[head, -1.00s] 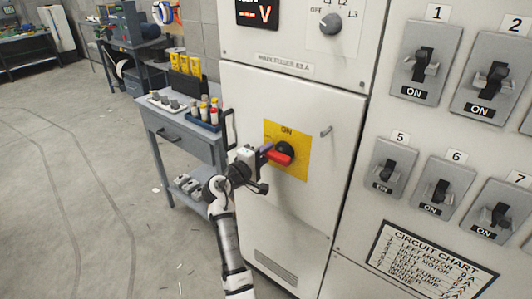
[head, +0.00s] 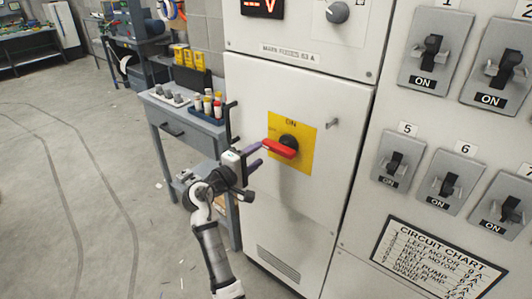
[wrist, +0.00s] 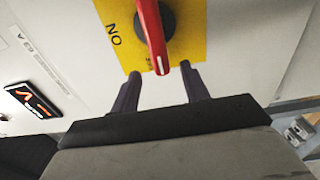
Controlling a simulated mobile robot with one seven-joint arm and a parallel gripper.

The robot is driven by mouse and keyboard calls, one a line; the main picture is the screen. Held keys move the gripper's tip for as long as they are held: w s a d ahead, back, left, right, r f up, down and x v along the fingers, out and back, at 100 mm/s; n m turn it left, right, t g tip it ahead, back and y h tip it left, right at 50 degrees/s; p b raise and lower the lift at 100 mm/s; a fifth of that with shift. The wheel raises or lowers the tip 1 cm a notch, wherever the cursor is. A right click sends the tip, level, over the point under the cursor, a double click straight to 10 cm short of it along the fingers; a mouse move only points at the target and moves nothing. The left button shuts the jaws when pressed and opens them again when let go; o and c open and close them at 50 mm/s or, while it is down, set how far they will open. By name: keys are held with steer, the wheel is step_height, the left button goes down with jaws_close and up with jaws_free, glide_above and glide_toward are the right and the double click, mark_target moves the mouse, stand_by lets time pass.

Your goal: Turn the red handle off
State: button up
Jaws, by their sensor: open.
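The red handle (head: 280,149) sits on a black round hub over a yellow plate (head: 304,158) marked ON, on the white cabinet door. I see no finger touching the handle. Part of the small plate lettering is too small to read.
A door pull (head: 332,123) sticks out right of the yellow plate. Breaker switches (head: 395,162) and a circuit chart (head: 432,258) fill the panel at right. A grey cart (head: 182,128) with bottles stands close left of the cabinet. The floor at left is open.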

steer(key=b+v, duration=0.1)
steer(key=v, duration=0.6)
